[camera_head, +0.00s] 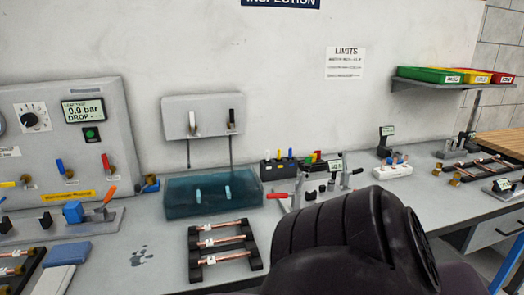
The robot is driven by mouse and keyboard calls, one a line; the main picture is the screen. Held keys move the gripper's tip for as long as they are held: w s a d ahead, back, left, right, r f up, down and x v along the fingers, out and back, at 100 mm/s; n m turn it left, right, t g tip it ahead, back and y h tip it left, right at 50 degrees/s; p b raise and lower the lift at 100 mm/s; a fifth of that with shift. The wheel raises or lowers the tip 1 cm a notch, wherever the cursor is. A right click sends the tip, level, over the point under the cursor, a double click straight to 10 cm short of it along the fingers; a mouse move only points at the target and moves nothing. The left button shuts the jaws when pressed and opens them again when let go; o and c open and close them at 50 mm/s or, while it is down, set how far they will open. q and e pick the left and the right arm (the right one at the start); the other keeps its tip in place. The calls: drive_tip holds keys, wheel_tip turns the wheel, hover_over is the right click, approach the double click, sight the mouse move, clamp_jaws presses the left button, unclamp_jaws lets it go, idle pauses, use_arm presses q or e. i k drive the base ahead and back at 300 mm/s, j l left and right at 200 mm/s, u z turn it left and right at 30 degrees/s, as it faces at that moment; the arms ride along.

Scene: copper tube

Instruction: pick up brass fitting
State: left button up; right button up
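Small brass fittings (455,179) lie on the grey bench at the right, near a black rack of copper tubes (487,166). They are small and their exact shape is hard to tell. More brass-coloured ends show on the copper tubes in the rack at the far left edge (14,270). A large dark arm link of mine (345,240) fills the lower middle and hides part of the bench. Neither of my grippers is in view, so I cannot tell whether either one holds anything.
A black rack with copper tubes (223,257) lies in front of a blue translucent tank (180,208). A grey test panel (100,120) stands at the left. A red-handled clamp fixture (290,197) and a white block (393,171) stand mid-bench. Coloured bins (430,74) sit on a shelf.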

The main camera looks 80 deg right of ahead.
sight(455, 181)
drive_tip(key=z, duration=3.9)
drive_tip(key=l+u, duration=0.1)
drive_tip(key=u, duration=0.9)
drive_tip(key=l+u, duration=0.35)
drive_tip(key=i+l+u, duration=0.1)
drive_tip(key=l+u, duration=0.25)
drive_tip(key=l, duration=0.15)
drive_tip(key=l+u, duration=0.2)
drive_tip(key=l, duration=0.25)
drive_tip(key=k+l+u, duration=0.2)
drive_tip(key=l, duration=0.65)
drive_tip(key=k+l+u, duration=0.15)
drive_tip(key=l, duration=0.3)
